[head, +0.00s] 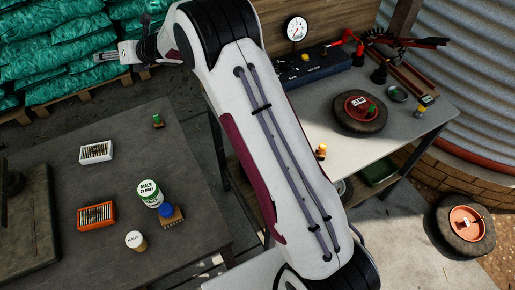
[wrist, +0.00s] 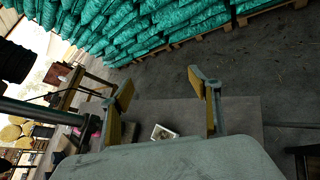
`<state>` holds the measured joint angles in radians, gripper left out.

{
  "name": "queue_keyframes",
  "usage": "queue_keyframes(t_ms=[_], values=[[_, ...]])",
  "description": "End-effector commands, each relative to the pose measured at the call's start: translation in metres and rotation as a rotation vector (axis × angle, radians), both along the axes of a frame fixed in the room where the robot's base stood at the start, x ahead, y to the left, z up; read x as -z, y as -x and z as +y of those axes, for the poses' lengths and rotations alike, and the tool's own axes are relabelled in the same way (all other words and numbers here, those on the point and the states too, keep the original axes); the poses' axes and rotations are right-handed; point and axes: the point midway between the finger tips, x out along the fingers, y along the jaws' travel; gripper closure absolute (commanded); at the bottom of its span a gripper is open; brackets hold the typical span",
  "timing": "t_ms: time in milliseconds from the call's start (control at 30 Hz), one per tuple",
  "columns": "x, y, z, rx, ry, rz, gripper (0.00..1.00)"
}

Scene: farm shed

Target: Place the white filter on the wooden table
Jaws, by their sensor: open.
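The white filter (head: 96,152), a small white-framed box with a dark pleated face, lies on the dark grey table (head: 120,130) at the left of the head view. It also shows in the wrist view (wrist: 163,132), low between my fingers and apart from them. My gripper (head: 97,57) is at the upper left of the head view, beyond the table's far edge, open and empty. In the wrist view my gripper (wrist: 160,90) has its two yellow-padded fingers spread wide. I cannot tell from its look whether the grey table is wood.
On that table stand an orange filter (head: 96,216), a green-white can (head: 150,194), a blue-topped item (head: 170,215) and a pale jar (head: 136,241). A small green item (head: 157,120) is near the far edge. A cluttered bench (head: 330,140) stands right; green sacks (head: 50,45) are stacked behind.

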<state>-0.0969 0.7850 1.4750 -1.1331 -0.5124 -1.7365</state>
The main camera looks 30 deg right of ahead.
Motion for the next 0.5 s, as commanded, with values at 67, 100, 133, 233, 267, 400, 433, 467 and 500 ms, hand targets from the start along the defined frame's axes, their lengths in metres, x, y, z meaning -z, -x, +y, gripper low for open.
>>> queue_keyframes(t_ms=[67,100,133,233,267,400,433,467,500], values=[[-0.021,0.003,-0.014,0.073,-0.042,0.026,0.38],[-0.03,0.004,-0.021,0.113,-0.064,0.04,0.38],[-0.037,0.006,-0.026,0.141,-0.082,0.051,0.38],[-0.058,0.013,-0.044,0.236,-0.142,0.087,0.38],[-0.064,0.015,-0.049,0.265,-0.163,0.099,0.38],[-0.09,0.03,-0.073,0.395,-0.256,0.147,0.38],[-0.095,0.034,-0.078,0.423,-0.276,0.159,0.38],[-0.1,0.038,-0.083,0.45,-0.297,0.169,0.38],[-0.107,0.043,-0.09,0.486,-0.325,0.183,0.38]])
